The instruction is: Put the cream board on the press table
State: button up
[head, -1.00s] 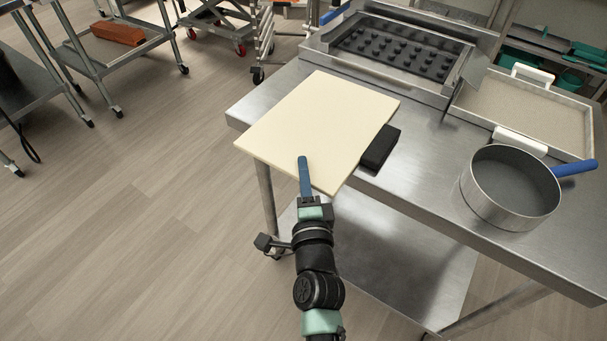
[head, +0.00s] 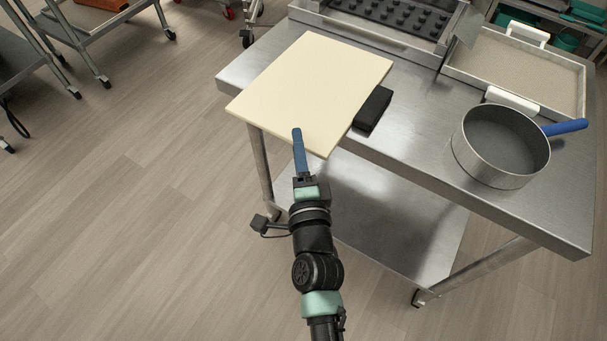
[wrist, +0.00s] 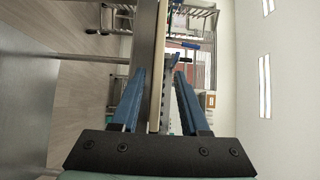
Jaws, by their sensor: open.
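The cream board (head: 315,85) lies flat on the steel table at its left end, and its near edge overhangs the table front. My gripper (head: 297,135) is at this overhanging near edge. One blue finger shows above the board in the head view; the other is hidden. In the wrist view, the board's thin edge (wrist: 157,90) runs between the two open fingers of my gripper (wrist: 160,72), with gaps visible beside it. I cannot tell which surface is the press table.
The steel table (head: 420,130) also bears a black block (head: 373,108) close to the board's right edge, a pan (head: 490,160) with a blue handle, a white-handled tray (head: 465,77) and a black studded mould (head: 400,18). Open floor (head: 130,200) lies to the left.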

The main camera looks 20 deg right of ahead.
jog(key=v, duration=0.8)
jog(key=shift+s, duration=0.3)
jog(key=w+a+r+n+t+y, duration=0.1)
jog(key=w+a+r+n+t, duration=0.2)
jog(key=r, duration=0.7)
jog(key=w+a+r+n+t+y, duration=0.1)
jog(key=w+a+r+n+y, duration=0.3)
jog(key=r, duration=0.6)
jog(key=w+a+r+n+t+h, duration=0.15)
jog(key=r+n, duration=0.35)
jog(key=r, duration=0.6)
jog(key=s+a+r+n+t, duration=0.1)
jog(key=s+r+n, duration=0.3)
jog(key=r, duration=0.6)
jog(key=s+a+r+n+t, duration=0.1)
jog(key=s+r+n+t, duration=0.2)
jog(key=s+r, duration=0.3)
notch_tip(320, 180, up, 6)
jog(key=shift+s+a+f+n, duration=0.25)
jog(key=shift+s+a+n, duration=0.15)
jog(key=shift+n, duration=0.3)
jog(key=shift+y, duration=0.25)
